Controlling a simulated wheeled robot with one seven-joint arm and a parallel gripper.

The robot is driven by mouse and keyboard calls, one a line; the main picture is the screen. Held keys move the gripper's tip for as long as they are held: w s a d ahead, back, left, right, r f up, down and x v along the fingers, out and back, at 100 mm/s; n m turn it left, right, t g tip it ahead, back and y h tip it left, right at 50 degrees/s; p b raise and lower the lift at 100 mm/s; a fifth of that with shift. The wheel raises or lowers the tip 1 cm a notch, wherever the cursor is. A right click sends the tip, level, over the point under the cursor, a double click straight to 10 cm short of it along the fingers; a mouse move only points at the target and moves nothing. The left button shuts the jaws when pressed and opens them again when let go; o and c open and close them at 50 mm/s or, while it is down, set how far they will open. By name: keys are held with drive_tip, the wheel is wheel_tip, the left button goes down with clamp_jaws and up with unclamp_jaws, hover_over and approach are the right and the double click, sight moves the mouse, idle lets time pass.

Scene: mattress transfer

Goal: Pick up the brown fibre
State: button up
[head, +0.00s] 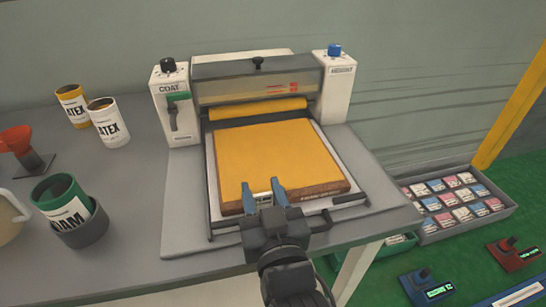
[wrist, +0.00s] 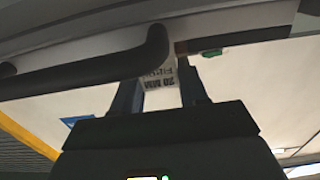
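A thick square slab (head: 275,155) with a yellow top and brown sides, apparently the brown fibre, lies flat on the tray of the coating machine. My gripper (head: 264,188) is at the slab's front edge, left of its middle. Its two blue fingers stand apart, with a white label between them. In the wrist view my gripper (wrist: 160,85) also shows its fingers spread, and the label (wrist: 158,75) with printed lettering lies in the gap. Whether the fingers touch the slab I cannot tell.
The machine has a yellow roller (head: 258,108) behind the slab and a dark tray handle (wrist: 85,70) near my fingers. Cans, including a green one (head: 62,200), stand at left.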

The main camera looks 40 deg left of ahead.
drive_tip(key=shift+r, duration=0.1)
drive_tip(key=c, duration=0.7)
